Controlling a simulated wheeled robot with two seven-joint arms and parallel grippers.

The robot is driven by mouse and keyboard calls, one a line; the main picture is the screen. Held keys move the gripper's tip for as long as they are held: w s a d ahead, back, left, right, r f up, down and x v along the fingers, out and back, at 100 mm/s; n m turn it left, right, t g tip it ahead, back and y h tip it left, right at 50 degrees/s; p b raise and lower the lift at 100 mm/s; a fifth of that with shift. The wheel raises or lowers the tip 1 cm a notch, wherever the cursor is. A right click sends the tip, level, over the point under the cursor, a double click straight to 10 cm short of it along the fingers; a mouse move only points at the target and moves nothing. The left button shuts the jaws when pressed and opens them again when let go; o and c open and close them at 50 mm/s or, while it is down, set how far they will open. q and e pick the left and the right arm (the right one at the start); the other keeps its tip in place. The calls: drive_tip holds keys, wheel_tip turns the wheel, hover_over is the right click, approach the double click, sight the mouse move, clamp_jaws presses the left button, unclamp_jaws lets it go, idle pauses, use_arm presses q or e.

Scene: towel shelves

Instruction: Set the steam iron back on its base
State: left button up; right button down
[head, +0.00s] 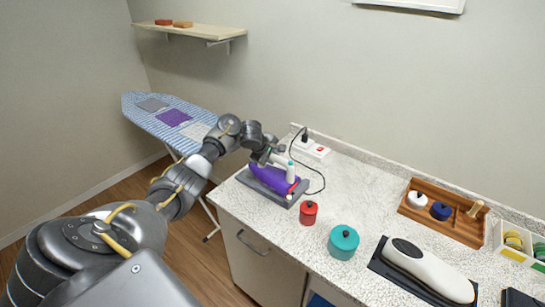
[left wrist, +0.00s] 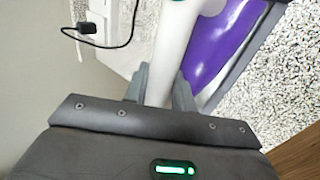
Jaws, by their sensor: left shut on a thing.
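The steam iron has a purple body (head: 268,179) and a white handle. It is at the left end of the counter, on or just over a dark grey base (head: 285,200); I cannot tell whether it rests fully on it. My left gripper (head: 270,155) is shut on the iron's white handle. The left wrist view shows the two grey fingers (left wrist: 158,85) on either side of the white handle (left wrist: 172,50), with the purple body (left wrist: 222,45) beyond. My right gripper is not in view.
A power strip (head: 312,149) with a plug and black cord lies behind the iron. A red pot (head: 308,212), a teal pot (head: 342,242) and a white appliance (head: 430,270) stand to the right. A wooden tray (head: 445,210) is farther back. An ironing board (head: 160,115) stands left.

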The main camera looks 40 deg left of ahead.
use_arm(q)
drive_tip(key=shift+w+r, duration=0.1)
drive_tip(key=shift+r, duration=0.05)
drive_tip(key=o, duration=1)
drive_tip(key=shift+d, duration=0.1)
drive_tip(key=shift+o, duration=0.5)
drive_tip(key=shift+s+f, duration=0.2)
drive_tip(key=o, duration=0.4)
drive_tip(key=shift+r, duration=0.1)
wheel_tip(320, 180, up, 3)
drive_tip(key=p, duration=0.3)
drive_tip(key=shift+p, duration=0.35)
drive_tip(key=shift+r, duration=2.5)
